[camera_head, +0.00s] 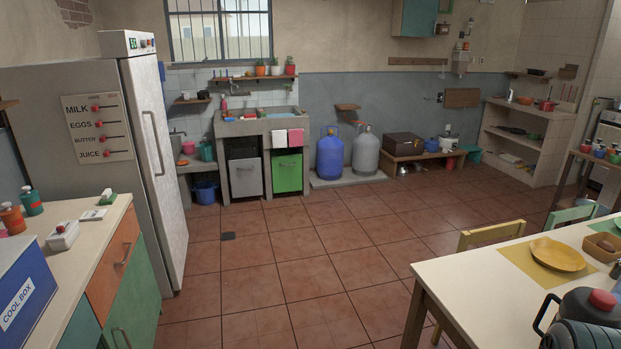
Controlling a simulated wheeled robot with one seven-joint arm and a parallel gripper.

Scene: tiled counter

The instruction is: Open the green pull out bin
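The green pull-out bin (287,174) is under the concrete sink counter (262,123) at the back wall, across the room. Its front looks flush with the counter, so it appears shut. A grey bin (246,178) sits in the bay just left of it. A pink towel (296,138) and a white towel (279,139) hang on the counter edge above the green bin. My gripper is not in view.
The tiled floor (285,258) is open between me and the sink. A fridge (150,165) and worktop (80,245) stand left. A dining table (470,290) stands right. Blue (329,155) and grey (365,152) gas cylinders stand right of the bin.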

